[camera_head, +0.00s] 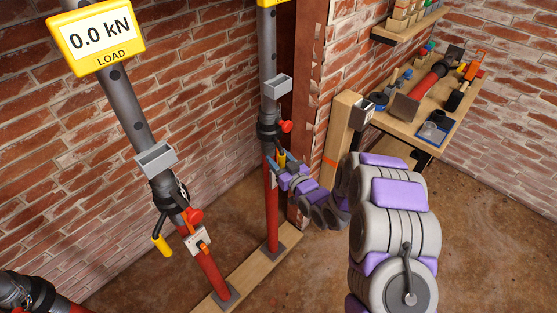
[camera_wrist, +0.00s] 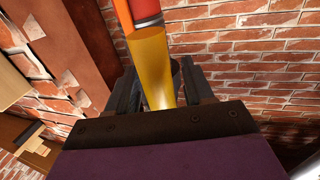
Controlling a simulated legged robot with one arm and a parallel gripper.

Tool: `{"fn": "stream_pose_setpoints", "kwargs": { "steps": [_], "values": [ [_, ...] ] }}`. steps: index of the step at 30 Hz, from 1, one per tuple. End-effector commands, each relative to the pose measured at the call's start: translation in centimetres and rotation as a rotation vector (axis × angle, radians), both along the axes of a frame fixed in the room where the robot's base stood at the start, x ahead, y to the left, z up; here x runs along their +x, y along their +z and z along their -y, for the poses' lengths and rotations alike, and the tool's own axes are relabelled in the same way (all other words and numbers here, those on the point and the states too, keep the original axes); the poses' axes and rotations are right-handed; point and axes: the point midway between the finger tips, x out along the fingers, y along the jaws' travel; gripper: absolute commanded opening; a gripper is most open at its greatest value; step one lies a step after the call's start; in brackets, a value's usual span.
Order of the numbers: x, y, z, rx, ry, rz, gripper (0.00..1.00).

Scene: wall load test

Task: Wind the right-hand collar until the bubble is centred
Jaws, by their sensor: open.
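The right-hand prop has a dark collar (camera_head: 267,129) where its grey upper tube meets the red lower tube, with a red knob (camera_head: 286,126) beside it. A yellow handle (camera_head: 282,158) hangs below the collar. My gripper (camera_head: 279,166) is at this handle, beside the red tube. In the wrist view the yellow handle (camera_wrist: 152,62) stands between the two dark fingers of my gripper (camera_wrist: 158,70). The fingers are open, one on each side of it. I cannot make out a bubble in either view.
A left-hand prop (camera_head: 127,110) carries a yellow load display (camera_head: 96,36) reading 0.0 kN. Both props stand on a wooden sole plate (camera_head: 250,268). A wooden post (camera_head: 340,130) and a tool bench (camera_head: 448,108) are to the right. Brick walls stand behind.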

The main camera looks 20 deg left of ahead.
Motion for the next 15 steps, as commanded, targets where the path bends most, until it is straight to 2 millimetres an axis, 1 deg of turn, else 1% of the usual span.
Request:
{"fn": "stream_pose_setpoints", "kwargs": {
  "steps": [8,11,15],
  "values": [
    [0.11,0.05,-0.12,0.001,0.000,0.001,0.52],
    [0.09,0.05,-0.12,0.001,0.000,0.001,0.44],
    [0.08,0.04,-0.13,0.001,0.000,0.001,0.31]
  ]
}}
